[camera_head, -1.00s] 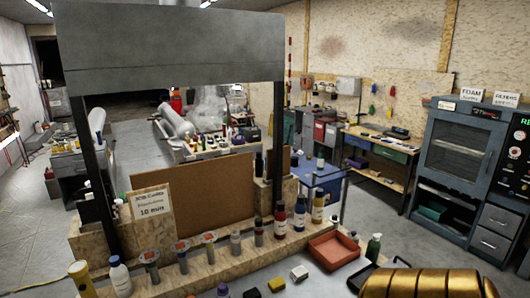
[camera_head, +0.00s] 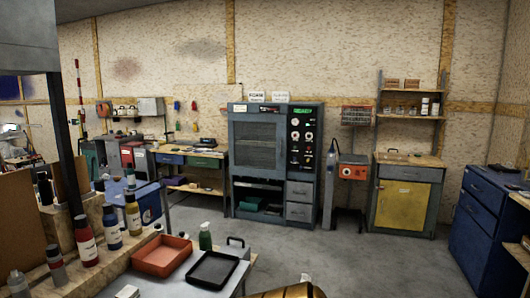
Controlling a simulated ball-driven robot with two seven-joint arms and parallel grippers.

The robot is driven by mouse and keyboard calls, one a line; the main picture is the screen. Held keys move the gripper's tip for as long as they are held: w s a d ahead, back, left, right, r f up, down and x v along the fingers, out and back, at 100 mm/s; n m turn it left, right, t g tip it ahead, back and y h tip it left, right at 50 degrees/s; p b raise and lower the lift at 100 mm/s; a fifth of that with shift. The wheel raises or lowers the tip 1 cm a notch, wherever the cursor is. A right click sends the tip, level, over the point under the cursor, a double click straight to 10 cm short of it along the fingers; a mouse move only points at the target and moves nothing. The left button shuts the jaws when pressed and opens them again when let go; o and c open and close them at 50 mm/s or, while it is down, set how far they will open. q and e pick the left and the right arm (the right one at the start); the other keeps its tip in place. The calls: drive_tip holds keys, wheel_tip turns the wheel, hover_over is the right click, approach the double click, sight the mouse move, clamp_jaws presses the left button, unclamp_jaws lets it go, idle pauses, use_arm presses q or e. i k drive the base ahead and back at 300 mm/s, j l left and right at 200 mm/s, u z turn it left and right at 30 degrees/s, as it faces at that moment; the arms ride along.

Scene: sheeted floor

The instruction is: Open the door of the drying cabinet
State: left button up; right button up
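The drying cabinet (camera_head: 277,160) appears to be the grey-blue metal unit against the back wall, near the middle of the view. Its upper door (camera_head: 255,146) has a dark mesh-like window and looks closed. A black control panel (camera_head: 302,138) with dials and a green display is to the right of the door. Below the door is an open dark shelf with a green item, and grey drawers (camera_head: 299,196) sit at lower right. Neither of my grippers is in view.
A near bench with a red tray (camera_head: 162,255), a black tray (camera_head: 212,268) and bottles fills the lower left. Open grey floor (camera_head: 320,250) lies between it and the cabinet. A grey cylinder (camera_head: 330,185) stands right of the cabinet, then a yellow-doored cupboard (camera_head: 403,205).

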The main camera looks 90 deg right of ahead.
sight(279, 173)
drive_tip(key=l+z, duration=0.2)
drive_tip(key=z, duration=0.25)
drive_tip(key=k+l+z, duration=0.1)
drive_tip(key=l+z, duration=0.15)
drive_tip(key=z, duration=0.2)
drive_tip(key=l+z, duration=0.2)
drive_tip(key=z, duration=0.25)
drive_tip(key=l+z, duration=0.2)
drive_tip(key=z, duration=0.25)
drive_tip(key=i+l+z, duration=1.4)
drive_tip(key=i+l, duration=0.1)
drive_tip(key=i, duration=1.2)
drive_tip(key=i+j+u, duration=0.2)
drive_tip(key=i+u, duration=0.2)
drive_tip(key=i, duration=0.2)
drive_tip(key=i+u, duration=0.35)
drive_tip(key=i, duration=0.3)
